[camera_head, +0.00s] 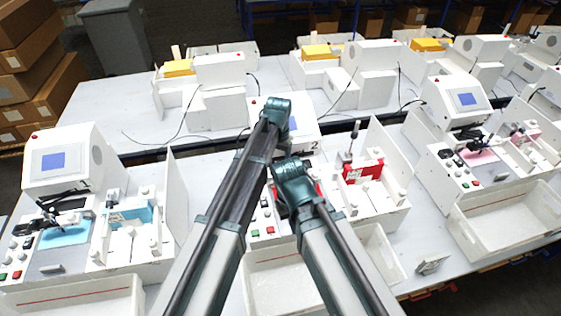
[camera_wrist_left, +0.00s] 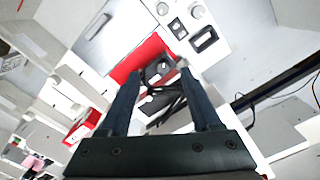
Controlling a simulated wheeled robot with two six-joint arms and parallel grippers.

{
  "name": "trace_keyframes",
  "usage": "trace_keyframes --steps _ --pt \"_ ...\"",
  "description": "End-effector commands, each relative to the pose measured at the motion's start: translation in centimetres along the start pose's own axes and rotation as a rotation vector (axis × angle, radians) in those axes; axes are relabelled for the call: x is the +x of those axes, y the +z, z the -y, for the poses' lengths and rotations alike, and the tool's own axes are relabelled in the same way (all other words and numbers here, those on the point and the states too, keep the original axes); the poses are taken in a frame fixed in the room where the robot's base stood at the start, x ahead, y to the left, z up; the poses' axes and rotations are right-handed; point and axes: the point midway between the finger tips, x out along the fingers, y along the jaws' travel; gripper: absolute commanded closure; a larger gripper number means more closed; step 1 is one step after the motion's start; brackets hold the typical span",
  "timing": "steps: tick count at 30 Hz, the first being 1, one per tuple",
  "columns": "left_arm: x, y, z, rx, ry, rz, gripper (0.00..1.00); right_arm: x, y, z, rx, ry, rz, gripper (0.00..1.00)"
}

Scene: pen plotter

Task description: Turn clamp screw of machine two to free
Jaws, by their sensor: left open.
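Machine two, a white plotter marked 2 (camera_head: 314,146), stands mid-picture in the head view, largely covered by my arms. Its red plate also shows in the left wrist view (camera_wrist_left: 138,57). There, my open left gripper (camera_wrist_left: 160,76) points at its black pen mechanism (camera_wrist_left: 168,98). In the head view both grippers are hidden behind arm links. My right gripper shows in neither view.
Similar machines stand on both sides, one with a blue plate (camera_head: 65,235) at left and one with a pink plate (camera_head: 478,157) at right. A red block (camera_head: 362,173) sits in machine two's right-hand station. White trays line the front. Cables (camera_head: 185,125) cross the back table.

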Motion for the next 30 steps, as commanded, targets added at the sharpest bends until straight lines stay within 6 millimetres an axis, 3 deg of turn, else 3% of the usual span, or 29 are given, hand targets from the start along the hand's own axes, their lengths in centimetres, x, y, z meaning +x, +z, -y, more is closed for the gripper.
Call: trace_keyframes --steps 1,4,14,20,30 --pt "-1.8 -1.6 0.3 0.004 0.003 -0.002 0.36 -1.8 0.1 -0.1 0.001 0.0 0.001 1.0" --pt "-2.6 -2.9 0.4 0.01 0.007 -0.005 0.36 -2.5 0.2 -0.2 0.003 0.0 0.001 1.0" --pt "-2.5 -3.4 0.5 0.013 0.009 -0.008 0.36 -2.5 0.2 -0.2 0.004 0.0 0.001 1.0" --pt "-1.4 -3.4 0.5 0.013 0.009 -0.008 0.36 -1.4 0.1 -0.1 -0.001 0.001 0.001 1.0" --pt "2.9 -3.4 0.5 0.013 0.009 -0.007 0.36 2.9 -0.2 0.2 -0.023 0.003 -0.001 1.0"
